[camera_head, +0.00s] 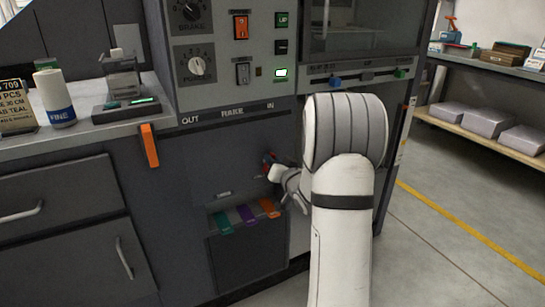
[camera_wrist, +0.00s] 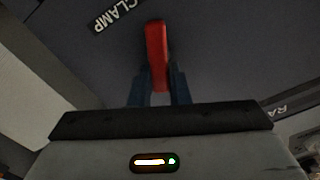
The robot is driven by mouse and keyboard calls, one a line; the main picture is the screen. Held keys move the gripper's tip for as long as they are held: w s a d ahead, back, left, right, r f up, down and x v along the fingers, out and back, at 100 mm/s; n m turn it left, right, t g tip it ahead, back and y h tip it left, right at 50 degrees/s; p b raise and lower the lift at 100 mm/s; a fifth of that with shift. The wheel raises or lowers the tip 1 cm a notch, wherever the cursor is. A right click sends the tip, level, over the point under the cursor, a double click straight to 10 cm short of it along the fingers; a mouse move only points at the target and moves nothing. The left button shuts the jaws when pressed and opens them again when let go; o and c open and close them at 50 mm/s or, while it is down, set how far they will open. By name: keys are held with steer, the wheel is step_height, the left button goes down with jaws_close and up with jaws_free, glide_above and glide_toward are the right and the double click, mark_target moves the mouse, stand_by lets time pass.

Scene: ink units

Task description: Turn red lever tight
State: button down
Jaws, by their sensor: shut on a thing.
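The red lever (camera_wrist: 156,45) stands upright in the middle of the wrist view, on a dark panel beside the white word "CLAMP". My gripper (camera_wrist: 158,86) has its two blue fingers on either side of the lever's lower part and is shut on it. In the head view, my gripper (camera_head: 274,172) is at the front of the dark machine cabinet, where a small bit of the red lever (camera_head: 267,157) shows. My arm hides part of the cabinet there, and the lever's base is hidden.
An orange handle (camera_head: 149,145) hangs at the counter's front edge. Teal (camera_head: 222,223), purple (camera_head: 246,215) and orange (camera_head: 270,208) tabs sit low on the cabinet, below my gripper. Knobs and switches fill the panel above. Open floor (camera_head: 440,240) lies to the right.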

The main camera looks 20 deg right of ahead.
steer(key=shift+d+f+m+p, duration=0.25)
steer(key=shift+m+p, duration=0.85)
steer(key=shift+m, duration=1.05)
steer(key=shift+d+f+m+p, duration=0.1)
steer(key=shift+f+m+p, duration=0.2)
steer(key=shift+m+p, duration=1.35)
steer(key=shift+d+f+m+p, duration=0.25)
steer(key=shift+m+p, duration=0.35)
steer(key=shift+m, duration=2)
steer(key=c, duration=1.4)
jaws_free()
steer(key=shift+o, duration=0.2)
steer(key=s+p, duration=0.1)
steer(key=s, duration=0.6)
steer(key=shift+s, duration=0.4)
